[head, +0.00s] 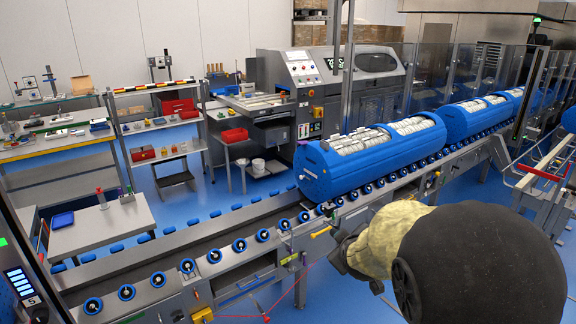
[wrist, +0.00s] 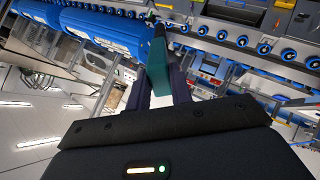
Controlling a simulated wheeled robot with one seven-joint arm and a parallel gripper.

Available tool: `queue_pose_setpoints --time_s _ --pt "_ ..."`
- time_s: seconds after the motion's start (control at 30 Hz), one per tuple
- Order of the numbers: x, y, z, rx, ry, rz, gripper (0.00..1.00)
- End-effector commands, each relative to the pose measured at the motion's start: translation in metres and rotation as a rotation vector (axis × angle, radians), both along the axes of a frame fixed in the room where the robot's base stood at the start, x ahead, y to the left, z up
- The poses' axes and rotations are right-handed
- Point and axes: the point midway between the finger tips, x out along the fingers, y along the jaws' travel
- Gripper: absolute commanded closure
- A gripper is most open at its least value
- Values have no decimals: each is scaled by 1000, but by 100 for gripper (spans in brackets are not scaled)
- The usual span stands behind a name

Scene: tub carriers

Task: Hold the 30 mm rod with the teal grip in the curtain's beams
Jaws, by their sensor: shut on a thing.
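My gripper (wrist: 159,72) is shut on the teal grip (wrist: 158,82) of the rod, seen between the two dark fingers in the wrist view. The grip points away from the wrist, toward the conveyor. The rod beyond the grip shows only as a short dark end, and I cannot make out its thickness. In the head view my arm reaches in from the lower right, and the held rod cannot be clearly seen there. I cannot tell which posts belong to the curtain; no beams are visible.
A blue tub carrier (head: 312,176) stands on the roller conveyor (head: 212,282), with more blue carriers (head: 462,122) behind it. Clear panels (head: 432,72) line the conveyor's far side. The near-left rollers are empty. A small grey table (head: 100,228) stands at left.

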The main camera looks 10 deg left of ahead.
Motion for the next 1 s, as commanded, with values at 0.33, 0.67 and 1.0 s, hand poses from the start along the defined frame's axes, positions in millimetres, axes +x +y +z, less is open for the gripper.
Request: queue_pose_setpoints --time_s 0.33,0.67,1.0 --pt "-26 34 85 60 -205 196 100" --pt "-88 80 191 182 -422 462 100" --pt "-160 106 267 308 -540 656 100"
